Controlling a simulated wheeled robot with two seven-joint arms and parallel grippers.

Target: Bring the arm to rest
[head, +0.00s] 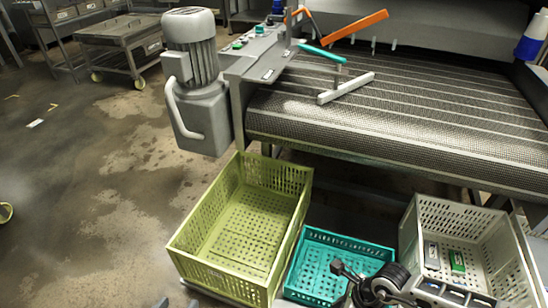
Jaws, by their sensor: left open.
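My left gripper (343,282) is at the bottom of the head view, dark and partly cut off by the lower edge. Its fingers are apart with nothing seen between them. In the picture it overlaps the front right of the teal crate (318,236); I cannot tell its height above it. My right gripper does not show.
A green crate (290,178) stands left of the teal one. A pale crate (443,202) at right holds a few small items. Behind them is a mesh conveyor (400,115) with loose bars and a grey motor (190,60). Open floor lies left.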

